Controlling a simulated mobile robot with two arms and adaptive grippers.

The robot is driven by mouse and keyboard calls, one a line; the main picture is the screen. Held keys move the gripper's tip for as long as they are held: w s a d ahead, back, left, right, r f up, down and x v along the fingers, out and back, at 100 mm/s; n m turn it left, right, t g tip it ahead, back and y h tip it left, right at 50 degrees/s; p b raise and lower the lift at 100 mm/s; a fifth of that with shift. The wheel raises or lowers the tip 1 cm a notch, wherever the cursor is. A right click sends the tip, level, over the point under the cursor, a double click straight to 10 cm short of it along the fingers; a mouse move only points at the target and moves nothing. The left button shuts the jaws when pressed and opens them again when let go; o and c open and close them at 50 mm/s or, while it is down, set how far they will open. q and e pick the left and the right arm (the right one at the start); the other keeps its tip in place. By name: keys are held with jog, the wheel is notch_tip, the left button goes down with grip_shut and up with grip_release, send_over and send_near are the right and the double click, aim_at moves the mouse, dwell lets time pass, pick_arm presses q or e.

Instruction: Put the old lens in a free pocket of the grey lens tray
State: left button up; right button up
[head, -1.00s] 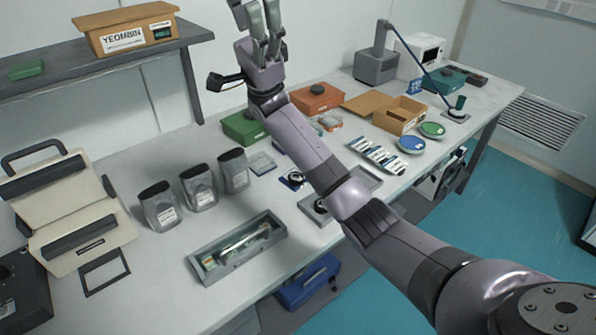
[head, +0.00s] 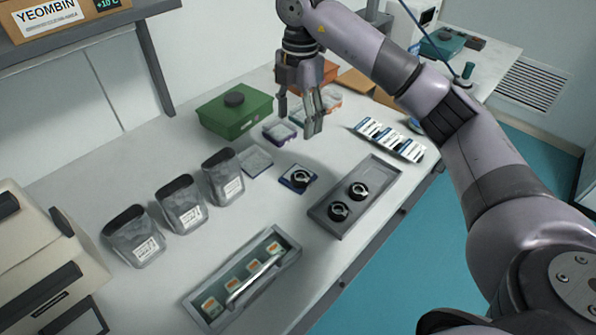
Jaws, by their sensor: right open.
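A black-rimmed lens (head: 300,177) lies on a small blue pad (head: 287,184) on the table, to the left of the grey lens tray (head: 322,216). The tray holds two similar black lenses, one in the near pocket (head: 338,211) and one in the middle (head: 358,190). The tray's far end (head: 378,171) looks empty. I see no label that tells which lens is old. My right gripper (head: 301,118) points down, open and empty, above and behind the lens on the pad. My left gripper is not in view.
A green box (head: 235,112), small clear-lidded cases (head: 279,132) and a flat clear packet (head: 255,161) stand behind. Several grey pouches (head: 182,204) are at left. White-blue packs (head: 390,140) lie right of the gripper.

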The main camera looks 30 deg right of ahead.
send_near(302, 176)
jog(key=f, duration=0.3)
jog(key=shift+w+a+h, duration=0.2)
jog(key=shift+h, duration=0.1)
jog(key=shift+f, duration=0.45)
jog(key=f, duration=0.1)
jog(key=f+p, duration=0.1)
jog(key=f, duration=0.2)
jog(key=shift+s+f, duration=0.2)
jog(key=shift+s, duration=0.1)
jog(key=shift+f, duration=0.3)
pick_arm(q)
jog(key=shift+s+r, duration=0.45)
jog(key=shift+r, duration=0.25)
pick_arm(e)
jog(key=shift+a, duration=0.1)
jog(key=shift+c, duration=0.3)
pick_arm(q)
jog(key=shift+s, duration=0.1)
pick_arm(e)
jog(key=c, duration=1.3)
